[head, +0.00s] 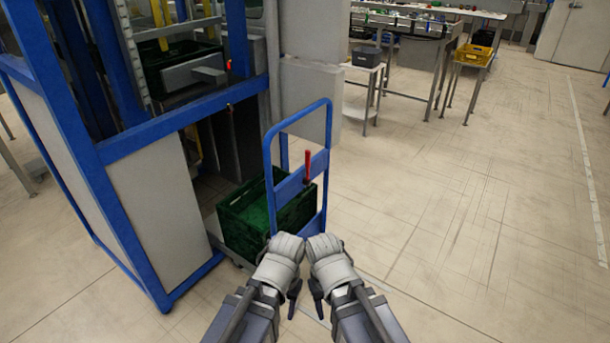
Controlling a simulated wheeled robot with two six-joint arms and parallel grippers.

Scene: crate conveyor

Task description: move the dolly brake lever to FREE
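The dolly (268,165) has a blue tubular handle frame with a blue cross panel. The brake lever (307,166) has a red grip and stands nearly upright on that panel, toward its right side. I can read no FREE marking on it. A green crate (245,222) sits low behind the handle frame. My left gripper (285,248) and my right gripper (324,246) are side by side at the bottom middle, below the lever in the picture and apart from it. Their fingertips are not clear, so I cannot tell whether they are open or shut.
A blue-framed machine (180,122) with grey panels stands close on the left, beside the dolly. A small side table (350,113) with a grey bin (366,56) and a yellow crate (474,56) are farther back. The floor to the right is clear.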

